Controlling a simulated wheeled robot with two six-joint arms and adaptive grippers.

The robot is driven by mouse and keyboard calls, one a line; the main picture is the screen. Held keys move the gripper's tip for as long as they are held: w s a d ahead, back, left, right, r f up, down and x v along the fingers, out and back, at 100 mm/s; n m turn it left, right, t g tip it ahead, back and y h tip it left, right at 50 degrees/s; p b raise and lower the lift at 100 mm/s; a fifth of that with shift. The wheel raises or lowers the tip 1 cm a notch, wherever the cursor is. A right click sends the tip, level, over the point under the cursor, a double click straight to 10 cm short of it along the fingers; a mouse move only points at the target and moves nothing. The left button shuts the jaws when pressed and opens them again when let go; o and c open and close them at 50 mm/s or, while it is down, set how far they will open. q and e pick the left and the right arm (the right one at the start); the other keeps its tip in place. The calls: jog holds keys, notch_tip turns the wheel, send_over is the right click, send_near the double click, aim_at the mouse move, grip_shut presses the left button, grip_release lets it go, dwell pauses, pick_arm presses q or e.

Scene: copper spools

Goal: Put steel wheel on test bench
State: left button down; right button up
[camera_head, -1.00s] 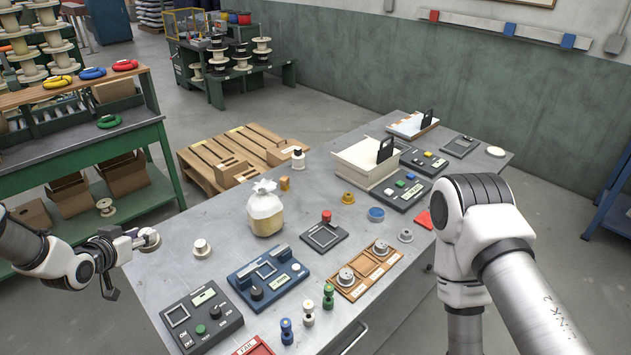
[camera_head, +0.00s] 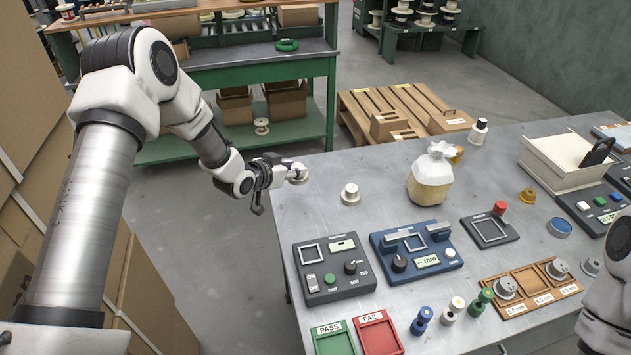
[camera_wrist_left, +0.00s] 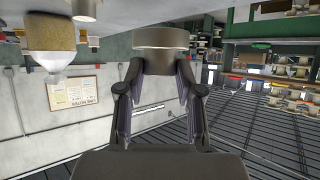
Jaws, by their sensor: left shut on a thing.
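My left gripper (camera_head: 283,173) is shut on a grey steel wheel (camera_head: 298,174), held just off the left edge of the grey table. In the left wrist view the wheel (camera_wrist_left: 160,39) sits between the fingertips. A dark grey tester (camera_head: 335,268) with a square outline, small screen and green button lies on the table, right of and nearer than the wheel. A blue gauge labelled mm (camera_head: 416,251) is beside it. I cannot tell from its markings which device is the test bench. My right gripper is not in view; only part of that arm shows at the right edge.
A wooden tray (camera_head: 528,282) holds two more wheels, with an empty middle slot. Green PASS (camera_head: 333,340) and red FAIL (camera_head: 378,334) trays lie in front. A white spool (camera_head: 350,194) and a wrapped jar (camera_head: 433,176) stand behind the devices. A green workbench (camera_head: 240,70) is behind.

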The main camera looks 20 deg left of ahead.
pick_arm(q)
notch_tip(320, 180, down, 7)
jog(key=shift+w+f+p, duration=0.1)
jog(key=shift+f+p, duration=0.05)
jog(key=shift+p, duration=0.45)
jog(key=c, duration=0.7)
grip_release()
jog(key=shift+f, duration=0.1)
jog(key=shift+c, duration=0.2)
jog(key=shift+r, duration=0.2)
jog(key=b+v, duration=0.1)
jog(key=v, duration=1.1)
jog(key=shift+f, duration=0.15)
